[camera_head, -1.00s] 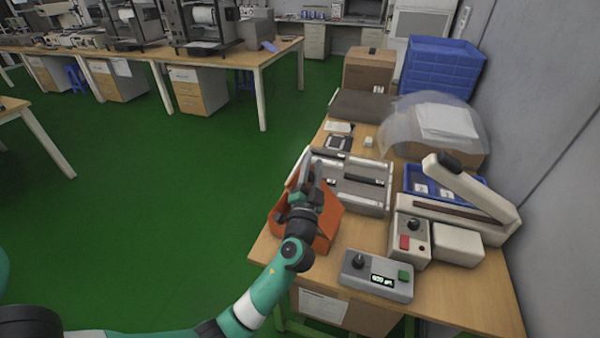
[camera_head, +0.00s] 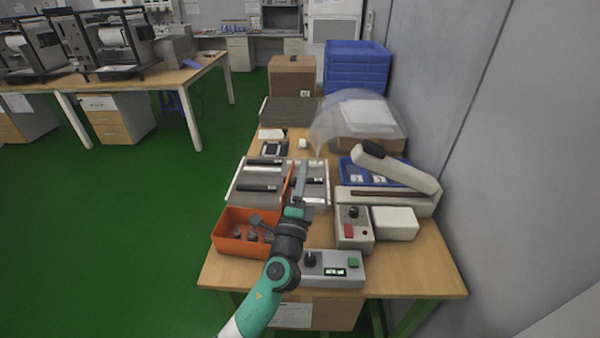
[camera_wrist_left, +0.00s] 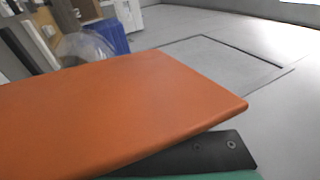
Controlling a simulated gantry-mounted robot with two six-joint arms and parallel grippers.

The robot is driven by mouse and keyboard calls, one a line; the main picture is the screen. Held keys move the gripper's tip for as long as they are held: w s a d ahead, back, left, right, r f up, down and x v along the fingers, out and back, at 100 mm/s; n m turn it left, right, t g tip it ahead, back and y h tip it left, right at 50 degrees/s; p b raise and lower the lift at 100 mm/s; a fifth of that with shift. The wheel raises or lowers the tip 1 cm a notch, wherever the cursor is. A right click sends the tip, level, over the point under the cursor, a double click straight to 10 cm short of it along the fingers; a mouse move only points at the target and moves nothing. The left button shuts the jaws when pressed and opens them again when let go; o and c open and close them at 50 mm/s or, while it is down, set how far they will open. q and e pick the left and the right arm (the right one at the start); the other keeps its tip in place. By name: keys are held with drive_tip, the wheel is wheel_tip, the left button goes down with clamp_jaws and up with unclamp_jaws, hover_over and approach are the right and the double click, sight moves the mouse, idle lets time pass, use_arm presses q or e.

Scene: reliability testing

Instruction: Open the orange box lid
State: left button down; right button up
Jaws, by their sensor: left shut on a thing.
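The orange box (camera_head: 232,243) sits at the front left of the table, with its inside showing and several dark grey parts (camera_head: 250,233) in it. Its orange lid (camera_head: 288,184) stands up at the box's right side, seen nearly edge-on in the head view. My left gripper (camera_head: 300,178) is at the lid and shut on it. In the left wrist view the lid (camera_wrist_left: 110,105) is a broad orange panel close to the camera, with a dark finger (camera_wrist_left: 195,155) against its lower edge. My right gripper is in no view.
A grey control box (camera_head: 335,270) stands at the front of the table. A grey tray with black bars (camera_head: 235,195) lies behind the box. A beige lever device (camera_head: 400,200) and a blue tray (camera_head: 372,172) are to the right.

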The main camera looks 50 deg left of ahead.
use_arm(q)
drive_tip(key=shift+w+d+f+m+h, duration=0.15)
drive_tip(key=shift+w+d+m+h, duration=0.15)
drive_tip(key=shift+w+d+m, duration=0.15)
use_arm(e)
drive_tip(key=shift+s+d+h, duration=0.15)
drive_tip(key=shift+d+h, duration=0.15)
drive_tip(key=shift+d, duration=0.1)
use_arm(q)
drive_tip(key=shift+s, duration=0.1)
drive_tip(key=c, duration=0.5)
unclamp_jaws()
drive_tip(key=shift+c, duration=0.2)
drive_tip(key=v, duration=1.1)
drive_tip(key=shift+s+f, duration=0.15)
drive_tip(key=shift+f, duration=0.15)
